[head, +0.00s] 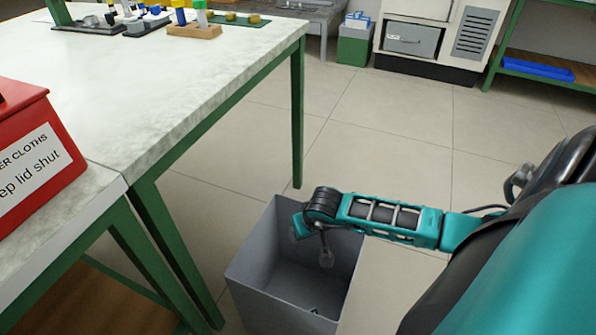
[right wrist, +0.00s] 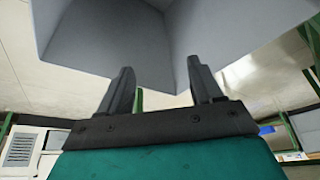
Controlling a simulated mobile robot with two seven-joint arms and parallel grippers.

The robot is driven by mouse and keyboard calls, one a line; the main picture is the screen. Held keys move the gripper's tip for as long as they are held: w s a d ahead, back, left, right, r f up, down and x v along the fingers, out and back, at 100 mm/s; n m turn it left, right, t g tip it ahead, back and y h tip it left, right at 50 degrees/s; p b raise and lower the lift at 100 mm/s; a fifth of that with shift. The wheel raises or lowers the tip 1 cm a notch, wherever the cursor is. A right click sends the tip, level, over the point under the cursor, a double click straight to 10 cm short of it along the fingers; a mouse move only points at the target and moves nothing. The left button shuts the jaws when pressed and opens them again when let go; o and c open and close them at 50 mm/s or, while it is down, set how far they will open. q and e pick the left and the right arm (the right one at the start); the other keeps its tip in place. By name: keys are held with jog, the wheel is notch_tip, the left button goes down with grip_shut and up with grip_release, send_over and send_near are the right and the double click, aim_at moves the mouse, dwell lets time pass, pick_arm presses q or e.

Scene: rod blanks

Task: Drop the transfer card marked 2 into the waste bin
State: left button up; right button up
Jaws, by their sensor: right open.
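The grey waste bin (head: 252,271) stands on the floor beside the table, its open top facing up. My right gripper (head: 326,257) hangs over the bin's opening, near its far right side. In the right wrist view my right gripper (right wrist: 163,82) has its two dark fingers spread apart with nothing between them. The bin's grey walls (right wrist: 95,35) fill the top of that view. I cannot make out the transfer card marked 2 in either view. A small dark spot shows low inside the bin, too small to identify. My left gripper is out of view.
The pale-topped table (head: 170,85) with green legs stands left of the bin. A red box (head: 35,150) sits on its near left part. Racks with coloured-capped items (head: 195,28) are at its far end. A green bin (head: 354,42) stands far back. Floor beyond is clear.

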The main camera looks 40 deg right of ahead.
pick_arm(q)
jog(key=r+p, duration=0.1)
jog(key=p, duration=0.1)
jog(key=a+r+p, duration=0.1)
jog(key=p, duration=0.1)
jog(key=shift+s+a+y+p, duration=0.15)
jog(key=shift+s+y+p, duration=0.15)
pick_arm(e)
jog(key=v, duration=1.3)
jog(key=shift+a+f, duration=0.1)
